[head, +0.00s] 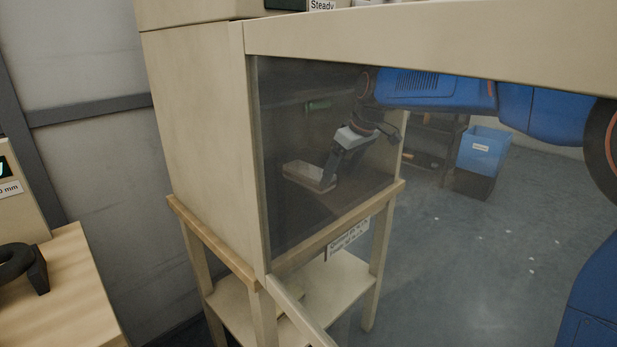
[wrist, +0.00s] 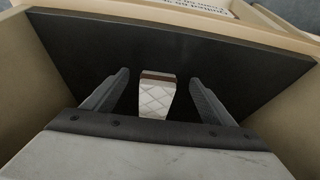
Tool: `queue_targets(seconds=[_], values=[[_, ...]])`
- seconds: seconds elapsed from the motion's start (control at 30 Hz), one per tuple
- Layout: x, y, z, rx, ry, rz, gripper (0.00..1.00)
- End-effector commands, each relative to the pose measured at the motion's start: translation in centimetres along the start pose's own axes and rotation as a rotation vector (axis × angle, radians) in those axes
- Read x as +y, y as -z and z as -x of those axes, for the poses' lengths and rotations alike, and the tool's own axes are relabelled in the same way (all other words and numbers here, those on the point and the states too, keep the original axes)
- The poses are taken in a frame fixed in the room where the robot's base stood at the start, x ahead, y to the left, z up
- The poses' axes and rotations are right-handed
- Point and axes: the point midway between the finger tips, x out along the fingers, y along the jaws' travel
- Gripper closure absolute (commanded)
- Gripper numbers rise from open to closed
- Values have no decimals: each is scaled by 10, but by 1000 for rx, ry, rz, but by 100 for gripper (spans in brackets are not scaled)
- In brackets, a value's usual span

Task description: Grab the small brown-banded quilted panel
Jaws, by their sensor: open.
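The small quilted panel (wrist: 154,104) shows in the wrist view as a pale piece with diamond stitching and a brown band across its far end. It lies on a dark board (wrist: 75,55). My gripper (wrist: 160,78) is open, with one finger on each side of the panel and a clear gap on both sides. Nothing is held. In the head view my gripper (head: 334,174) reaches down inside the dark-fronted beige cabinet (head: 200,120). A pale flat shape beside its fingers there is too dim to name.
In the wrist view, beige walls (wrist: 290,125) stand close on both sides of the board. In the head view, the cabinet rests on a wooden stand (head: 335,232). A blue bin (head: 482,150) stands behind at right. A wooden table (head: 60,290) is at left. The floor at right is clear.

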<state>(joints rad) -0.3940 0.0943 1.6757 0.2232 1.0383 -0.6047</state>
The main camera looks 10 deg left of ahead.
Motion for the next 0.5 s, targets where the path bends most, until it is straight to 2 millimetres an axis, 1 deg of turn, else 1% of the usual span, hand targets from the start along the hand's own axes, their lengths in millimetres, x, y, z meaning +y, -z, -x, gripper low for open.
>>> queue_targets(seconds=[0.1,0.13,0.2,0.3,0.5], values=[[0,18,-9,-1,1,0,22],[0,20,-12,-2,1,0,22],[0,18,-24,-3,2,-1,22],[0,18,-34,0,0,-1,22],[0,18,-38,0,0,-1,22]])
